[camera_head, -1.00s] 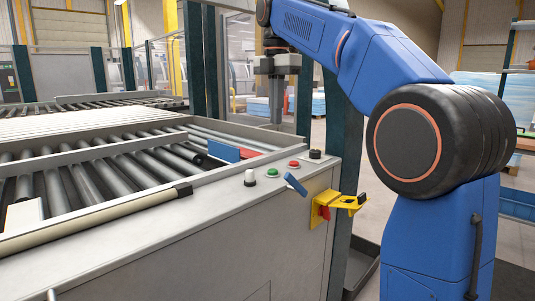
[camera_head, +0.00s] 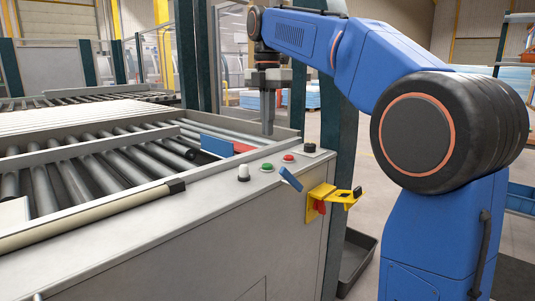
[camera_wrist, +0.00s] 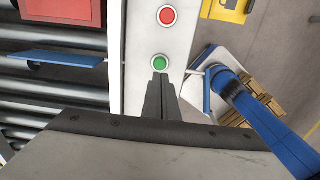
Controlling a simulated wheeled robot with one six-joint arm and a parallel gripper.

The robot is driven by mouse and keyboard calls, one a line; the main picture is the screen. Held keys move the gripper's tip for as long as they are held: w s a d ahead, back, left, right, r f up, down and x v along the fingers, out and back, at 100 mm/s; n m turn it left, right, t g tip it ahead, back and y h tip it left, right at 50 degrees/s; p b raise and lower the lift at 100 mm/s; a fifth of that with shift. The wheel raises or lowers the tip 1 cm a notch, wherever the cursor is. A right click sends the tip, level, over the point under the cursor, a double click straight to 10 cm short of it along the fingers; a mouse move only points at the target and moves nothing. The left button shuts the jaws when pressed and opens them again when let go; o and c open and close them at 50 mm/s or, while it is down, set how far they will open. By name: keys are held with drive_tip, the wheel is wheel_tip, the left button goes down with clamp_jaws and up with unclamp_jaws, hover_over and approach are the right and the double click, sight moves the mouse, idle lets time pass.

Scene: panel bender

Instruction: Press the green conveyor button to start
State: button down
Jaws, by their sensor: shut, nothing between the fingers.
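The green button (camera_head: 267,167) sits on the grey top edge of the conveyor housing, between a white knob (camera_head: 243,172) and a red button (camera_head: 288,158). My gripper (camera_head: 268,132) points down with its fingers shut and empty, and in the head view it appears above and behind the button row. In the wrist view the green button (camera_wrist: 160,63) lies just beyond the shut fingertips (camera_wrist: 160,76), with the red button (camera_wrist: 166,16) farther up. I see no contact with the green button.
A black knob (camera_head: 310,147) stands right of the red button. Conveyor rollers (camera_head: 75,182) fill the left.

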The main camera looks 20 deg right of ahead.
sight(267, 164)
wheel_tip(267, 164, down, 8)
drive_tip(key=shift+f, duration=0.25)
idle(0.4)
